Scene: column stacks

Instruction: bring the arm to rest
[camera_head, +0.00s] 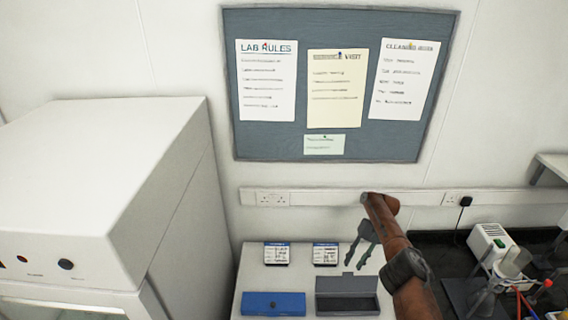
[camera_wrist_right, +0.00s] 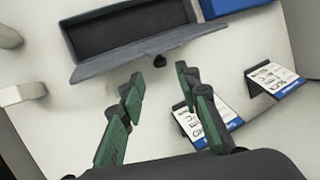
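My right arm (camera_head: 405,255) reaches in from the lower right in the head view. Its gripper (camera_head: 355,264) hangs over the white bench, just behind the open grey box (camera_head: 347,284). In the right wrist view the two green-and-black fingers (camera_wrist_right: 161,78) stand apart with nothing between them. The grey box also shows there with its lid up (camera_wrist_right: 140,55), and its dark inside looks empty. My left gripper is in neither view.
A shut blue box (camera_head: 273,304) stands left of the grey one. Two label cards (camera_head: 277,253) (camera_head: 325,254) stand behind the boxes. A large white cabinet (camera_head: 110,190) fills the left. A dark bench at right holds a white device (camera_head: 490,243) and a rack with coloured items.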

